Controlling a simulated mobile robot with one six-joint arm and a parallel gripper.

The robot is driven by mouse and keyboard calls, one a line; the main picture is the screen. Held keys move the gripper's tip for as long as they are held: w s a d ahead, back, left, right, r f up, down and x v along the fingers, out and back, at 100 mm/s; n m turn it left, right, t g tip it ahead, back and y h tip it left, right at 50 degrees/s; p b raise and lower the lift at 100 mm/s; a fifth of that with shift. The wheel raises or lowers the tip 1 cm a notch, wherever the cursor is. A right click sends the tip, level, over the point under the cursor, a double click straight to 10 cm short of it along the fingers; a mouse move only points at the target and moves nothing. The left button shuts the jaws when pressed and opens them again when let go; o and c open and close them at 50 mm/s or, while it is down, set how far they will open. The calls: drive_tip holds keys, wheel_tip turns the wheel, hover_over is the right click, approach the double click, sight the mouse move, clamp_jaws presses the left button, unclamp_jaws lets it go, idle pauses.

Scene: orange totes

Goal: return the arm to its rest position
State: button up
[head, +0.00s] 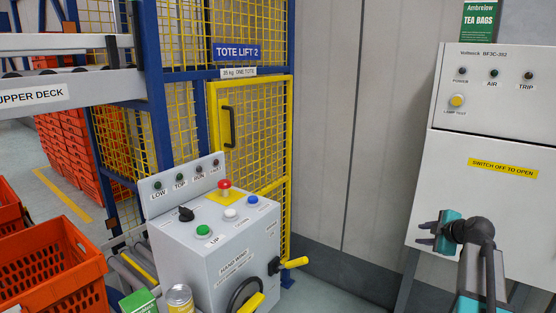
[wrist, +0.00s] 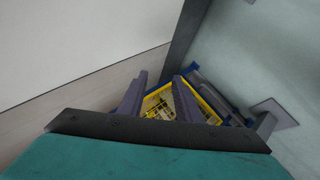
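My gripper (head: 424,233) is at the right of the head view, in front of the lower part of a pale grey cabinet. Its dark fingers point left and its body is teal. In the wrist view the two fingers of my gripper (wrist: 160,82) stand apart, with yellow mesh showing through the gap and nothing between them. My arm reaches up to it from the lower right corner of the head view.
The grey cabinet (head: 500,150) stands close behind my gripper. A control box (head: 235,255) with buttons and a yellow-handled crank stands at centre. The yellow mesh gate (head: 250,135) is behind it. Orange totes (head: 50,262) are at left. A can (head: 180,298) and green box (head: 138,301) are at the bottom.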

drive_tip(key=s+a+f+g+y+p, duration=0.1)
drive_tip(key=s+a+f+g, duration=0.25)
drive_tip(key=a+f, duration=0.7)
drive_tip(key=s+a+f+m+g+y+p, duration=0.15)
drive_tip(key=s+a+f, duration=0.35)
drive_tip(key=a+f, duration=0.55)
drive_tip(key=s+a+f+n+g+p, duration=0.1)
drive_tip(key=s+a+f+g+p, duration=0.2)
drive_tip(key=a+f, duration=0.75)
drive_tip(key=s+a+f+m+g, duration=0.1)
drive_tip(key=s+a+f+g, duration=0.15)
drive_tip(key=s+f, duration=0.6)
drive_tip(key=s+a+f+m+g, duration=0.2)
drive_tip(key=s+a+f, duration=0.3)
drive_tip(key=s, duration=0.7)
drive_tip(key=s+d+f+m+g+h, duration=0.1)
drive_tip(key=s+d+m, duration=0.1)
drive_tip(key=s+m, duration=0.3)
drive_tip(key=s+d+f+m+g+h, duration=0.1)
drive_tip(key=s+m, duration=0.4)
drive_tip(key=s, duration=0.5)
drive_tip(key=shift+s+d+f+m+g+h+p, duration=0.15)
drive_tip(key=shift+s+d+m+g+h+p, duration=0.25)
drive_tip(key=shift+d+g+h, duration=0.5)
drive_tip(key=shift+d, duration=0.1)
